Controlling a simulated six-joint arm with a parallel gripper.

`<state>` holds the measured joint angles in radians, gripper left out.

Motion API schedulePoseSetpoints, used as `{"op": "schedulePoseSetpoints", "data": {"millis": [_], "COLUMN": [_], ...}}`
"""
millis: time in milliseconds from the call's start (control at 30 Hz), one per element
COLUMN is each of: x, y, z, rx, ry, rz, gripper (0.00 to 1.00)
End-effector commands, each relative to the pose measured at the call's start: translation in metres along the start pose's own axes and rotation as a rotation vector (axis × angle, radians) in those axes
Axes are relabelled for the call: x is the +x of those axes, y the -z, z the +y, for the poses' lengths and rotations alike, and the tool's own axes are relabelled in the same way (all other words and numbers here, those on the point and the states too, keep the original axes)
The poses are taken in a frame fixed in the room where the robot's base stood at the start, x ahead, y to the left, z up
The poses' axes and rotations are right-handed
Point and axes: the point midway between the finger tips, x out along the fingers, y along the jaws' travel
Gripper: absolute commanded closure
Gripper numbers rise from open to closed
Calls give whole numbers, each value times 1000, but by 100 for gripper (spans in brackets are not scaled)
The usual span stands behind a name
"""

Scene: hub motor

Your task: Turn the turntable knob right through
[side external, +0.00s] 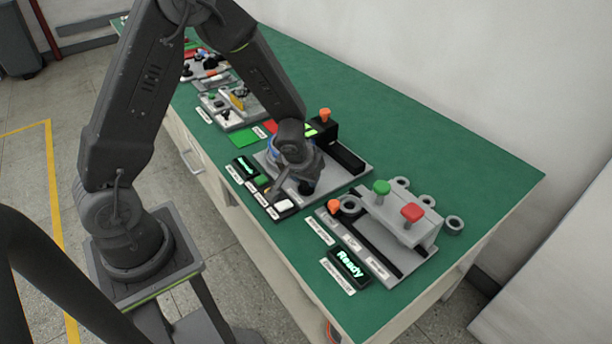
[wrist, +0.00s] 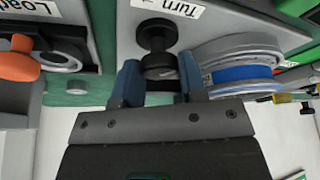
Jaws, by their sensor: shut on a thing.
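The turntable knob (wrist: 157,38) is black and round, on a grey plate beside a label reading "Turn" in the wrist view. My gripper (wrist: 160,82) has its two blue fingers on either side of the knob's near end and is shut on it. In the side view my gripper (side external: 298,172) is low over the grey station plate (side external: 345,178), and my wrist hides most of the knob there. A round grey part with a blue band (wrist: 240,73), apparently the turntable, lies just right of the knob in the wrist view.
To the right stands a station with green (side external: 381,187) and red (side external: 412,212) buttons, grey rings and a "Ready" display (side external: 348,263). An orange knob (wrist: 18,62) is left in the wrist view. Other stations stand farther back. The green table (side external: 440,150) is clear behind.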

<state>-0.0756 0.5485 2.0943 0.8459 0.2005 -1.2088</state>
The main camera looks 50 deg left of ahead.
Motion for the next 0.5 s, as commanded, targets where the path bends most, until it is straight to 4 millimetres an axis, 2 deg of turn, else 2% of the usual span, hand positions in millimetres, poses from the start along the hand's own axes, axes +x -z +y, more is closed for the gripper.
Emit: {"op": "schedulePoseSetpoints", "data": {"millis": [500], "x": [0], "y": [0], "z": [-1], "rx": [124], "ry": [-51], "rz": [1], "gripper": [86]}}
